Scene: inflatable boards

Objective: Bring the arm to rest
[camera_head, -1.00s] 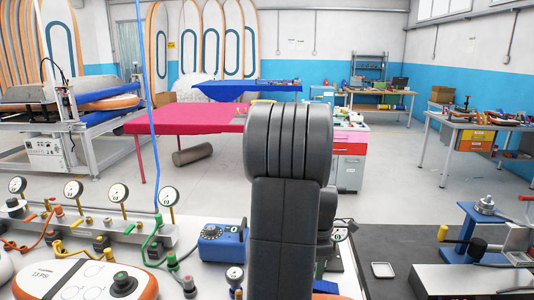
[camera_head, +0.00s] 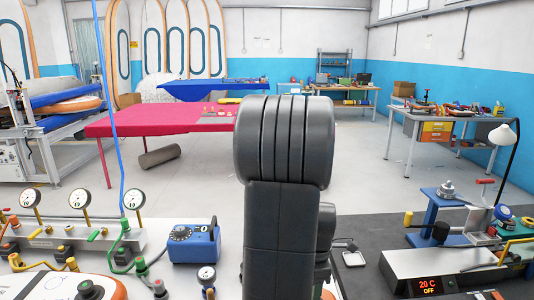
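My own dark grey arm stands upright in the middle of the head view, its rounded joint at the top and the link running down out of the bottom edge. The arm hides part of the bench and the floor behind it. My gripper is not in view, so whether it is open or shut does not show.
Gauges with hoses (camera_head: 78,199), a blue device (camera_head: 193,243) and an orange-white board (camera_head: 60,286) lie on the bench left of my arm. At right are a heater reading 20 C OFF (camera_head: 433,287) and a blue press stand (camera_head: 440,215). Beyond is a red table (camera_head: 150,118).

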